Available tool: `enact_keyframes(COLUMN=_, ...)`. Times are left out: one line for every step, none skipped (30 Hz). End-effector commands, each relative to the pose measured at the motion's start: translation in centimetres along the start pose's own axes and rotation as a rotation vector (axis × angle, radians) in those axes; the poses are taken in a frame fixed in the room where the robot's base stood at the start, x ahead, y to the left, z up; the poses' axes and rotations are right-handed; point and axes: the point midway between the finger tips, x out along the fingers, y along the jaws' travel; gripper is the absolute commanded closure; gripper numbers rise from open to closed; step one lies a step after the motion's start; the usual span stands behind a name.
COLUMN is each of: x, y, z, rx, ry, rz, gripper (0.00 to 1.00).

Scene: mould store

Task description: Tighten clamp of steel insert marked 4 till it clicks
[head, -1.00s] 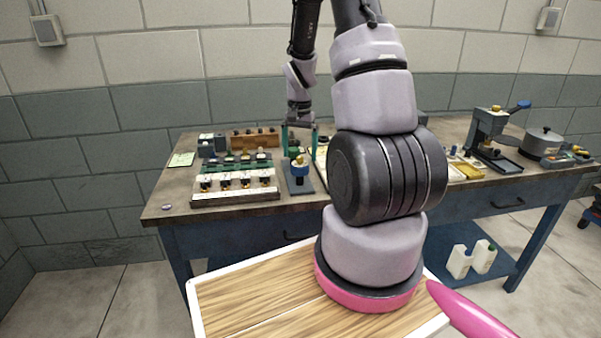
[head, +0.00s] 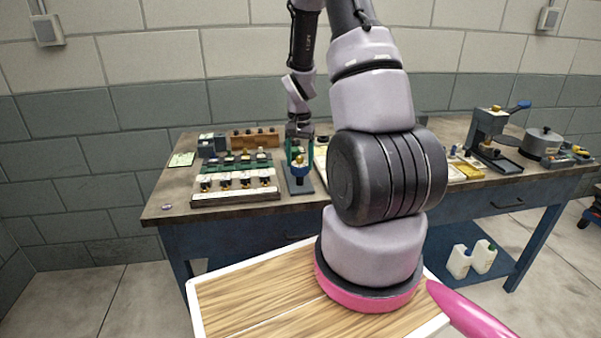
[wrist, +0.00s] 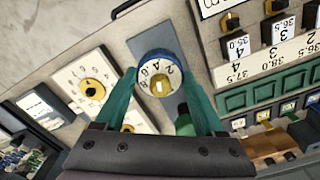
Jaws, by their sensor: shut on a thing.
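A round blue dial tool (head: 299,171) with a yellow knob stands upright on a dark base plate on the bench. In the wrist view its white numbered face and yellow knob (wrist: 159,84) point up at me. My gripper (head: 299,153) has its teal fingers (wrist: 162,86) on both sides of the tool, shut on its blue body. A pale rack (head: 235,194) with several black-and-gold inserts stands to the left of the tool.
A green block row (head: 235,165) and a wooden block (head: 254,138) stand behind the rack. In the wrist view, a white panel (wrist: 75,75) with yellow knobs lies left of the tool. A press (head: 490,135) and a pot (head: 542,142) stand at the right.

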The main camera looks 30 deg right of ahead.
Motion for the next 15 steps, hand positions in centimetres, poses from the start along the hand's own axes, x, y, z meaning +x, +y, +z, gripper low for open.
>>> enact_keyframes(x=0.0, y=0.0, z=0.0, rx=0.000, ry=0.000, rz=0.000, gripper=0.86)
enact_keyframes(x=0.0, y=0.0, z=0.0, rx=0.000, ry=0.000, rz=0.000, gripper=0.86)
enact_keyframes(x=0.0, y=0.0, z=0.0, rx=0.000, ry=0.000, rz=0.000, gripper=0.86)
enact_keyframes(x=0.0, y=0.0, z=0.0, rx=0.000, ry=0.000, rz=0.000, gripper=0.86)
enact_keyframes(x=0.0, y=0.0, z=0.0, rx=0.000, ry=0.001, rz=0.000, gripper=0.86)
enact_keyframes(x=-0.1, y=0.0, z=0.0, rx=0.000, ry=0.001, rz=0.000, gripper=0.86)
enact_keyframes(x=-0.1, y=0.0, z=0.0, rx=0.000, ry=0.001, rz=-0.001, gripper=0.86)
enact_keyframes(x=-0.2, y=0.0, z=0.0, rx=0.000, ry=0.001, rz=-0.001, gripper=0.86)
enact_keyframes(x=-0.3, y=0.0, z=0.0, rx=0.000, ry=0.001, rz=-0.001, gripper=0.87)
enact_keyframes(x=-0.4, y=0.0, z=0.0, rx=0.000, ry=0.001, rz=-0.001, gripper=0.87)
enact_keyframes(x=-0.5, y=0.0, z=0.0, rx=0.000, ry=0.001, rz=-0.001, gripper=0.87)
enact_keyframes(x=-0.7, y=0.0, z=0.0, rx=0.000, ry=0.001, rz=-0.001, gripper=0.86)
enact_keyframes(x=-0.8, y=0.0, z=0.0, rx=0.001, ry=0.001, rz=-0.001, gripper=0.86)
enact_keyframes(x=-1.0, y=0.0, z=-0.1, rx=0.001, ry=0.001, rz=-0.001, gripper=0.86)
enact_keyframes(x=-1.2, y=0.0, z=-0.1, rx=0.000, ry=0.002, rz=-0.001, gripper=0.86)
